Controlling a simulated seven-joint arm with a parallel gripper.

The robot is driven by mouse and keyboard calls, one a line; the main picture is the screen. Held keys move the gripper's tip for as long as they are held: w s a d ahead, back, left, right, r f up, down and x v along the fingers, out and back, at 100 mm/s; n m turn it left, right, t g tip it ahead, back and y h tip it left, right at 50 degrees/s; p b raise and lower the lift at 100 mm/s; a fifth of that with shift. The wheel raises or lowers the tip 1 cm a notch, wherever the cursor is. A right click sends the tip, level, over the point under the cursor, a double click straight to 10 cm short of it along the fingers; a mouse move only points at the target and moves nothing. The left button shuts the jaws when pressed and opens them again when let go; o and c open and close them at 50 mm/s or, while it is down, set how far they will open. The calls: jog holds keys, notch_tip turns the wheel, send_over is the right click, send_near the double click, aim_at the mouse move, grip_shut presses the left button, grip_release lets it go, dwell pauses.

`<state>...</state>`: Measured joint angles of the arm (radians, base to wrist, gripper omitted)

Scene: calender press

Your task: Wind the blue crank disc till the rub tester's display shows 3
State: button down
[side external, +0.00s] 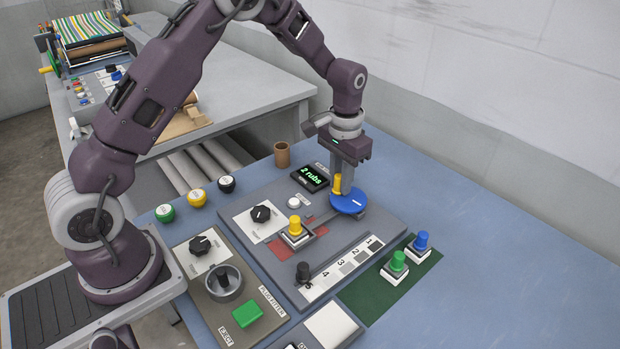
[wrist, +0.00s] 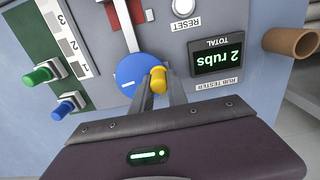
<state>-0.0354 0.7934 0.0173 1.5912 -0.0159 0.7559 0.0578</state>
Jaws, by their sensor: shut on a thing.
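The blue crank disc (side external: 348,204) lies flat on the rub tester panel. It also shows in the wrist view (wrist: 130,80), with a white mark on its face. A yellow crank knob (wrist: 158,84) stands near its edge. My gripper (side external: 341,187) points down over the disc and is shut on the yellow knob, with one finger on each side. The rub tester's display (wrist: 218,57) reads "2 rubs" in green, under the word TOTAL. It also shows in the side view (side external: 311,177). A yellow-topped rubbing block (side external: 295,231) sits on a red strip, joined to the disc by a grey arm.
A white reset button (wrist: 184,8) and a black knob (side external: 261,214) are on the same panel. Green (side external: 397,262) and blue (side external: 420,242) knobbed blocks stand on a green mat. A brown cup (side external: 282,155) stands behind the panel. The blue table at right is clear.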

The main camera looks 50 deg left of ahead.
aim_at(353, 189)
jog(key=shift+w+d, duration=0.3)
jog(key=shift+w, duration=0.45)
jog(key=shift+d, duration=0.1)
jog(key=shift+w+d, duration=0.45)
jog(key=shift+w, duration=0.1)
jog(key=c, duration=0.8)
grip_release()
jog(key=shift+a, duration=0.15)
jog(key=shift+c, duration=0.2)
jog(key=shift+r, duration=0.1)
notch_tip(353, 189, up, 5)
jog(key=shift+r, duration=0.4)
